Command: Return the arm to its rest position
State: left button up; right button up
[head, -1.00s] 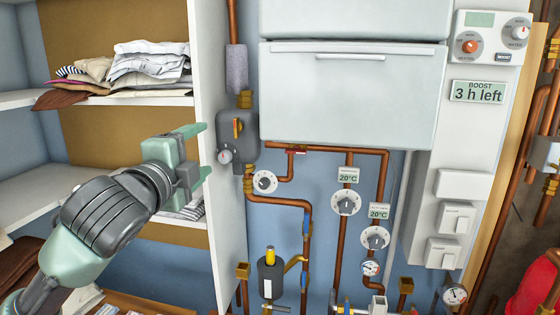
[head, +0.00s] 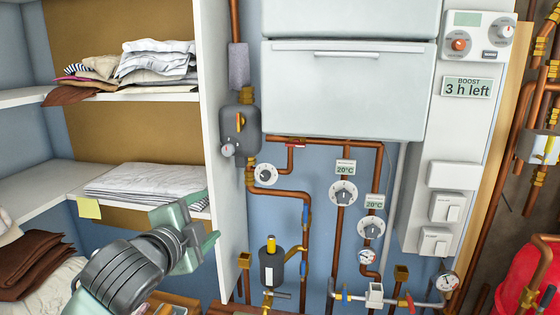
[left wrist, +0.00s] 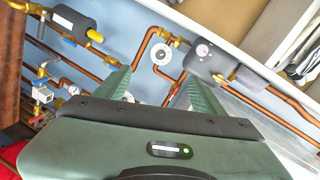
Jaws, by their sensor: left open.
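My left arm comes in from the lower left of the head view. Its green and grey gripper (head: 212,228) is open, with nothing between its fingers. It is in front of the white shelf unit, below the shelf with folded white cloth. In the left wrist view the two green fingers (left wrist: 158,88) stand apart, with pipes and a round dial behind them. My right gripper is in neither view.
The shelf side panel (head: 222,150) stands close to the gripper. Folded white linen (head: 145,183) lies on the middle shelf. Copper pipes (head: 305,250), a grey pump-like unit (head: 240,130) and dials (head: 343,192) cover the blue wall. A white boiler (head: 345,90) hangs above.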

pick_arm(q)
jog(key=s+a+f+n+g+y, duration=0.1)
jog(key=s+f+n+g, duration=0.4)
jog(key=f, duration=0.7)
jog(key=s+f+n+g, duration=0.1)
jog(key=s+f+n, duration=0.1)
jog(key=s+f, duration=0.75)
jog(key=s+a+f+n+g+y, duration=0.1)
jog(key=s+a+f+n+g, duration=0.2)
jog(key=s+f, duration=0.65)
jog(key=s+a+f+n+g+y, duration=0.1)
jog(key=s+a+f+n+g, duration=0.15)
jog(key=s+f+n, duration=0.45)
jog(key=s+d+f+m+g+b, duration=0.1)
jog(key=s+f+m+g+b, duration=0.2)
jog(key=f, duration=2.7)
jog(key=s+a+f+b, duration=0.3)
jog(key=s+f, duration=1.5)
jog(key=shift+f, duration=0.3)
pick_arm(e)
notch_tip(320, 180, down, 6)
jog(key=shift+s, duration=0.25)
